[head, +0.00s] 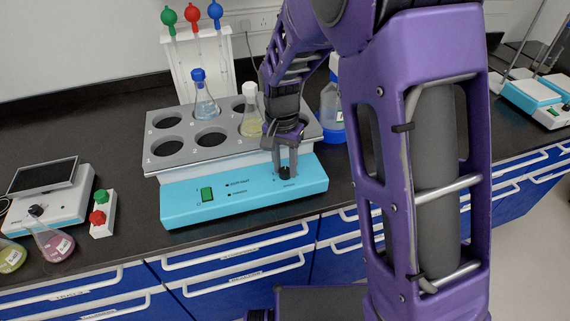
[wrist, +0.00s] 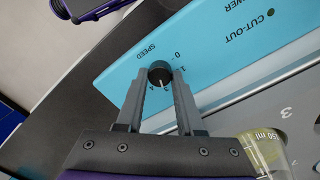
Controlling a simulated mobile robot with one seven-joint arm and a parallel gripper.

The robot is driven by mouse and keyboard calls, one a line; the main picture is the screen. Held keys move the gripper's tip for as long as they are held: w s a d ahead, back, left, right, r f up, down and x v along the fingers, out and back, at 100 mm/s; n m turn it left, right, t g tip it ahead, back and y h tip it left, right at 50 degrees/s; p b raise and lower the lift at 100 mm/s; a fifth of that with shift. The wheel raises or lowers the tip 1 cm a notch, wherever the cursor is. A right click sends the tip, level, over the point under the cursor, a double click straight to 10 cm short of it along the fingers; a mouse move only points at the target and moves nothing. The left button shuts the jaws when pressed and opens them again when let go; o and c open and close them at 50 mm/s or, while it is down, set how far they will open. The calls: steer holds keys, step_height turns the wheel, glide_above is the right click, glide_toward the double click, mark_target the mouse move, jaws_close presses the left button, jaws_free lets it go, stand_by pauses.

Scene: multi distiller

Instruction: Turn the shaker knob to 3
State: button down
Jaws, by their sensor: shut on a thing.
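The shaker (head: 250,187) has a turquoise front panel and a grey top plate with several round holes. Its black speed knob (head: 285,173) is at the right of the panel. In the wrist view the knob (wrist: 159,71) sits under the word SPEED, and its white pointer mark points toward the bottom of the picture. My gripper (head: 286,168) reaches down to the panel. In the wrist view my gripper (wrist: 158,76) is shut on the knob, one finger on each side.
Flasks with blue (head: 205,106) and yellow liquid (head: 252,122) stand in the shaker plate, the yellow one close to my gripper. A green switch (head: 207,194) is on the panel's left. A balance-like device (head: 50,205) stands left. The bench front edge is close.

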mark_target(282, 168)
steer(key=shift+r, duration=0.1)
steer(key=c, duration=0.5)
jaws_free()
steer(key=shift+c, duration=0.2)
step_height(282, 168, up, 17)
steer(key=p, duration=0.2)
steer(key=shift+w+a+r, duration=0.15)
steer(key=shift+a, duration=0.2)
